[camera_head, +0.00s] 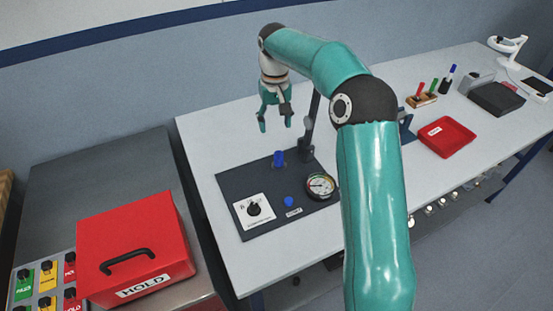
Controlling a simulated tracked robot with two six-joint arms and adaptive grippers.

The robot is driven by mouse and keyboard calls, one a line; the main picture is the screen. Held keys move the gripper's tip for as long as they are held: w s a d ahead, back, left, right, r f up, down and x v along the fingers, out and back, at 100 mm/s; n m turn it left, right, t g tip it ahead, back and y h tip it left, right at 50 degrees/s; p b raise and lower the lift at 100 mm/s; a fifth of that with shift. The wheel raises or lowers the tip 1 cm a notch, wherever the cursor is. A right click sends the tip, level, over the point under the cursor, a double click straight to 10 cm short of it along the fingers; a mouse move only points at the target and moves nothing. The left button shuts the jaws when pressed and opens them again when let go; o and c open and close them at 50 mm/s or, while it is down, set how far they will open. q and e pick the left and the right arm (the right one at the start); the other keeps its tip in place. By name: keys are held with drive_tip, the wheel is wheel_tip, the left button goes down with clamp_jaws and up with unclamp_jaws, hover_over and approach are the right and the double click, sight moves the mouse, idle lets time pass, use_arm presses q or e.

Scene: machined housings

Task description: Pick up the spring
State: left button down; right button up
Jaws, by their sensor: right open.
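My right gripper (275,121) is open and empty, with its fingers pointing down above the back edge of a dark panel (238,199) on the white bench. A small upright blue piece (278,157) stands on that panel, just below and apart from the fingertips. It is too small to tell whether it is the spring, and no other thing is clearly a spring. My right arm covers part of the bench and the panel's right side. My left gripper is not in view.
The panel carries a gauge (320,186), a blue button (288,201), a switch plate (254,209) and a dark post (309,125) close to the gripper. A red HOLD box (135,245) stands at left. A red tray (446,137) and a tool rack (422,100) lie right.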

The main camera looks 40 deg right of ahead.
sight(279, 153)
drive_tip(key=f, duration=0.7)
drive_tip(key=shift+s+d+f, duration=0.15)
drive_tip(key=shift+d, duration=0.05)
drive_tip(key=f, duration=0.1)
drive_tip(key=f+p, duration=0.1)
drive_tip(key=f, duration=0.1)
drive_tip(key=f+p, duration=0.1)
drive_tip(key=f, duration=0.1)
drive_tip(key=shift+s, duration=0.35)
drive_tip(key=shift+f, duration=0.3)
clamp_jaws()
